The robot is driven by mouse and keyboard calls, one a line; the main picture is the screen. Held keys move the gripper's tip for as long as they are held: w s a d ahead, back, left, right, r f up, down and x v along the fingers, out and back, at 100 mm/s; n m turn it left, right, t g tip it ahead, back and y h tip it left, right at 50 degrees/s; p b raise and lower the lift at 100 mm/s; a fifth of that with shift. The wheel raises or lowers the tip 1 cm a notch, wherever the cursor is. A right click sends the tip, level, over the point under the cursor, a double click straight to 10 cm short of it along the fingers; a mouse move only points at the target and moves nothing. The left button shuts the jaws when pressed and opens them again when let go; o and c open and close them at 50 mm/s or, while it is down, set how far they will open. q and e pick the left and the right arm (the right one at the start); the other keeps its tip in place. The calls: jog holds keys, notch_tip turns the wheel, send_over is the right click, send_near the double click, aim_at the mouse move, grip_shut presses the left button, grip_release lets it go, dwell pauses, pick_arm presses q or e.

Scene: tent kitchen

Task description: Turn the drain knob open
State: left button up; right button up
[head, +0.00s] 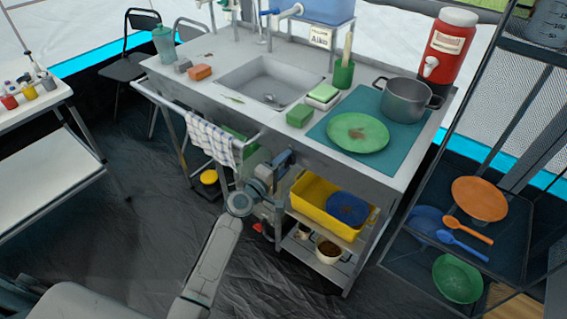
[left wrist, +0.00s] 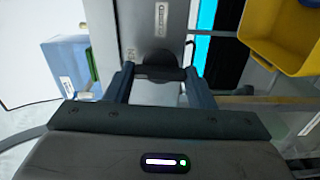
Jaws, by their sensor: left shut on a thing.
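My left gripper (head: 284,158) is under the front edge of the sink counter (head: 215,80), below and in front of the sink basin (head: 268,85). In the left wrist view the left gripper (left wrist: 160,76) is shut on a dark knob (left wrist: 158,74), one finger on each side. The knob lies crosswise in the picture, in front of a grey labelled body (left wrist: 153,30). In the head view the knob is hidden behind my gripper, and I cannot tell how far it is turned. My right gripper is in neither view.
A yellow tub (head: 313,205) stands on the shelf just right of my gripper. A checked towel (head: 210,138) hangs on the rail to the left. A green plate (head: 358,132) and a pot (head: 405,99) stand on the counter. The dark floor in front is mostly clear.

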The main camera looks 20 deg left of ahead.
pick_arm(q)
jog(key=shift+n, duration=0.3)
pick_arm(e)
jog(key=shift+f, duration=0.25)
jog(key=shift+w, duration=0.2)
pick_arm(q)
jog(key=o, duration=1)
jog(key=shift+s+a, duration=0.1)
jog(key=b+v, duration=0.1)
jog(key=v, duration=0.9)
jog(key=shift+s+a, duration=0.1)
jog(key=shift+s, duration=0.2)
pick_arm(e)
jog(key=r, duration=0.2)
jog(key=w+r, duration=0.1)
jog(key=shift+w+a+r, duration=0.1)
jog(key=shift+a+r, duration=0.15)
